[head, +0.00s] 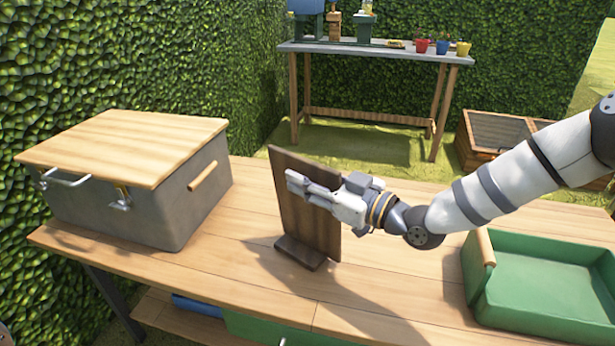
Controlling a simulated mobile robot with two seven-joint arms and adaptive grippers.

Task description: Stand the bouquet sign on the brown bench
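The bouquet sign (312,226), a dark brown wooden board on a small foot, is upright and leans back slightly. Its foot appears to rest on the brown bench (225,262), near the middle. No bouquet picture shows on the side facing me. My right gripper (303,186) reaches in from the right, and its fingers lie across the upper part of the board. The sign's right edge is partly covered by the gripper. I cannot tell whether a finger is behind the board or whether the gripper is shut on it. My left gripper is not in view.
A grey box with a wooden lid (128,150) stands on the bench's left. A green tray (545,290) lies at the right. Bare bench top shows in front of the sign. Behind are a table with pots (380,52) and a wooden planter (480,140).

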